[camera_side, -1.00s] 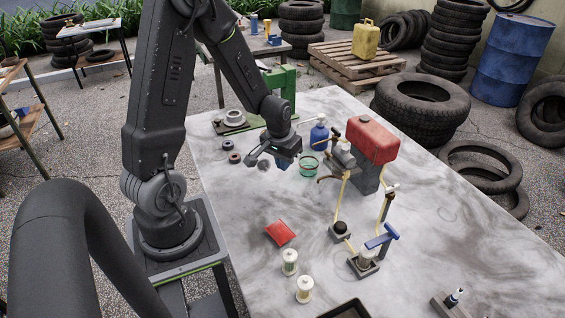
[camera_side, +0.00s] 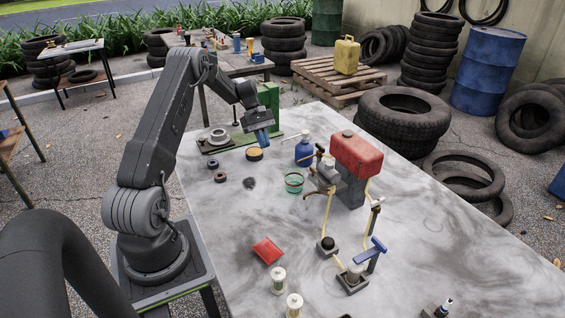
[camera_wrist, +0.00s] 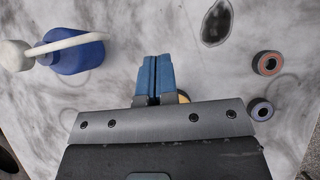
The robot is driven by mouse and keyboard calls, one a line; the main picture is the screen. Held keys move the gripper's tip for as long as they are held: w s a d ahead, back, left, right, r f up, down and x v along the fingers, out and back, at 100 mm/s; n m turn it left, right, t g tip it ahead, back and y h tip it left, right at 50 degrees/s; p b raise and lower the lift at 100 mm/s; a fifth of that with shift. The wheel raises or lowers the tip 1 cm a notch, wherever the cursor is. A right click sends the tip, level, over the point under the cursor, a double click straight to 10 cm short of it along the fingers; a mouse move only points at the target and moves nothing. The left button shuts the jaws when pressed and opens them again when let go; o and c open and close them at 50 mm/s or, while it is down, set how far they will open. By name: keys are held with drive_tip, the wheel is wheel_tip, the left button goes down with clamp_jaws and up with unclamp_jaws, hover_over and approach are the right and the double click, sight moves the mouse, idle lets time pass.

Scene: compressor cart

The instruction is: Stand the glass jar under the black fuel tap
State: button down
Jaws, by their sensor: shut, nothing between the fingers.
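A clear, green-rimmed glass vessel (camera_side: 293,183), which looks like the glass jar, stands upright on the table left of the red tank (camera_side: 356,153). Several levers and fittings sit on the yellow lines around that tank; I cannot tell which is the black fuel tap. My gripper (camera_side: 263,141) is shut and empty, pointing down above the table's far left part, back and left of the vessel. Its blue fingertips (camera_wrist: 153,78) meet in the wrist view. The vessel is not visible in the wrist view.
A blue bottle (camera_side: 304,153) with a white spout stands behind the vessel; it also shows in the wrist view (camera_wrist: 78,55). A yellow-orange disc (camera_side: 254,154) lies below my gripper. Two dark rings (camera_side: 220,177) lie nearby. A red packet (camera_side: 267,251) lies in front.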

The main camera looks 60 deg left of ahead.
approach(294, 181)
wheel_tip(294, 181, down, 3)
drive_tip(key=shift+s+d+f, duration=0.2)
drive_tip(key=shift+s+f, duration=0.15)
drive_tip(key=shift+f, duration=0.7)
drive_tip(key=shift+a+f, duration=0.1)
drive_tip(key=shift+a, duration=0.35)
drive_tip(key=shift+s, duration=0.1)
